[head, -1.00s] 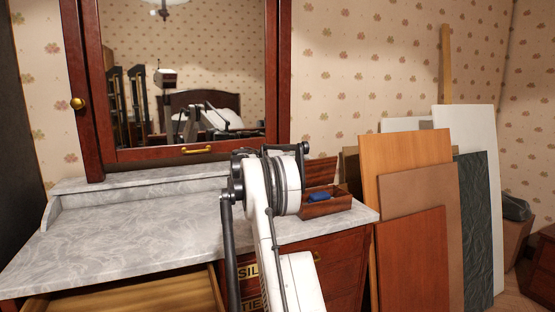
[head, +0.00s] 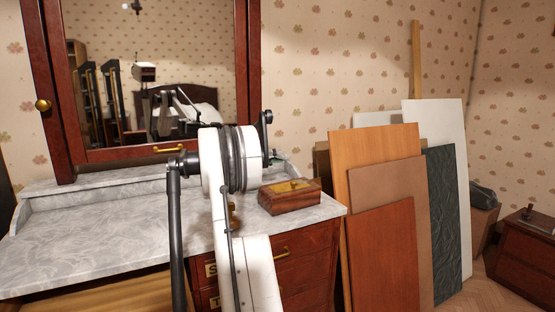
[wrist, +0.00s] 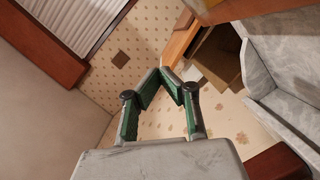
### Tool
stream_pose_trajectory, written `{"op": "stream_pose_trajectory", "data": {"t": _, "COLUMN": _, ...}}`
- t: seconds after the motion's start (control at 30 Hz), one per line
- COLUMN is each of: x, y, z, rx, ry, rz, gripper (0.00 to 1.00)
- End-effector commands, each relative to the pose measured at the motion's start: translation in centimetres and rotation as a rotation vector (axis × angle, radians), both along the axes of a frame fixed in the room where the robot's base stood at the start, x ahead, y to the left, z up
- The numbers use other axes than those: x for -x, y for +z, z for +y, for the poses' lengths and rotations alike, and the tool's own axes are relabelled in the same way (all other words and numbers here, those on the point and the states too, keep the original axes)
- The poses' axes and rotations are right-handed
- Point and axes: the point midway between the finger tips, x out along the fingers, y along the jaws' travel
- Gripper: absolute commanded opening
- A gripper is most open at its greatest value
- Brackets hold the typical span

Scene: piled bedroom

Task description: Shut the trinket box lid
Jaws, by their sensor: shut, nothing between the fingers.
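The trinket box (head: 290,202) is a small reddish wooden box at the right end of the marble dresser top (head: 110,230). Its lid (head: 290,187) lies down flat over it, with a brass piece on top. No gap shows under the lid at this size, and the inside is hidden. My gripper (wrist: 167,82) shows in the wrist view with its green-padded fingers brought together, empty and away from the box. In the head view my gripper cannot be made out behind my arm, which stands just left of the box.
A framed mirror (head: 155,75) stands at the back of the dresser. A drawer (head: 95,292) is pulled open at lower left. Several boards (head: 380,255) lean on the wall right of the dresser. The marble's left part is clear.

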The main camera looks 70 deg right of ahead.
Motion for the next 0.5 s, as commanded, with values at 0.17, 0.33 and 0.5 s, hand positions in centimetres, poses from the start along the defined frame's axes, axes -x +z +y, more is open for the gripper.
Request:
{"op": "stream_pose_trajectory", "data": {"t": 0.17, "x": -0.1, "y": 0.7, "z": 0.0, "rx": -0.001, "ry": 0.002, "rz": 0.0, "gripper": 0.0}}
{"op": "stream_pose_trajectory", "data": {"t": 0.33, "x": -0.4, "y": 3.2, "z": 0.2, "rx": 0.0, "ry": 0.005, "rz": 0.0, "gripper": 0.0}}
{"op": "stream_pose_trajectory", "data": {"t": 0.5, "x": -2.2, "y": 4.8, "z": 1.7, "rx": 0.0, "ry": 0.01, "rz": -0.001, "gripper": 0.0}}
